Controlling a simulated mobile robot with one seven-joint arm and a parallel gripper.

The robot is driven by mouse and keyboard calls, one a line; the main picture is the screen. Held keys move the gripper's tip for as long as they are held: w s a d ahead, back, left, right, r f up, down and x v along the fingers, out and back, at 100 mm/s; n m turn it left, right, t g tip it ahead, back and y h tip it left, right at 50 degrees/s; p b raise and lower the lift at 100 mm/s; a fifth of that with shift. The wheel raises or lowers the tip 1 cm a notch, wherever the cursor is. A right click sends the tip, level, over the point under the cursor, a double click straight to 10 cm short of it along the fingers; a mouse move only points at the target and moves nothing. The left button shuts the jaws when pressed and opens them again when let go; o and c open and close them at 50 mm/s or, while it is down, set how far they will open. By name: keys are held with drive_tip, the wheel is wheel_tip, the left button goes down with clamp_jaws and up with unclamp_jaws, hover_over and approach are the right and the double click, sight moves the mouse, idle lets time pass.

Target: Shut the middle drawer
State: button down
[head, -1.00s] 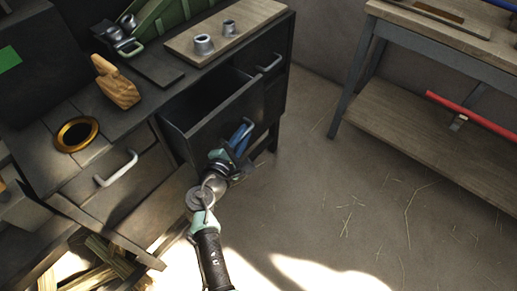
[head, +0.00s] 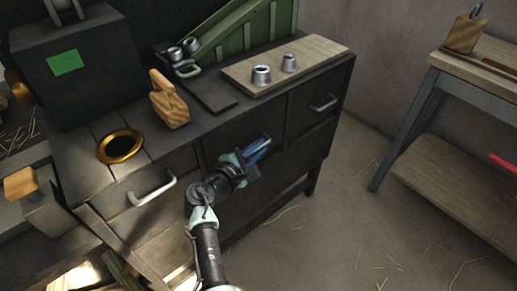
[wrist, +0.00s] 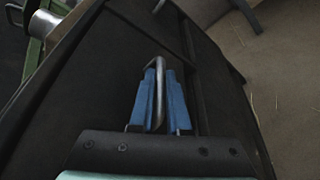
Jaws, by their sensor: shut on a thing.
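The dark middle drawer (head: 222,147) is in the cabinet front, between the left drawer and the right drawer. Its front now looks about level with the cabinet face, and no open interior shows. My gripper (head: 258,148) is at the drawer's front. In the wrist view its blue fingers (wrist: 160,98) are closed on either side of the metal handle (wrist: 159,75). In the head view my gripper mostly hides the handle and part of the drawer front.
The left drawer's handle (head: 152,190) and the right drawer's handle (head: 324,103) stick out on either side. On the cabinet top are a wooden block (head: 168,105), a brass ring (head: 120,147) and a board (head: 285,70) with metal cups.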

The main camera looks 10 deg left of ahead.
drive_tip(key=shift+w+a+r, duration=0.1)
drive_tip(key=shift+a+r, duration=0.1)
drive_tip(key=shift+a, duration=0.1)
drive_tip(key=c, duration=1)
unclamp_jaws()
drive_tip(key=shift+f, duration=0.1)
drive_tip(key=shift+o, duration=0.6)
drive_tip(key=shift+d, duration=0.1)
drive_tip(key=p+v, duration=0.4)
drive_tip(key=v, duration=0.9)
drive_tip(key=shift+w, duration=0.15)
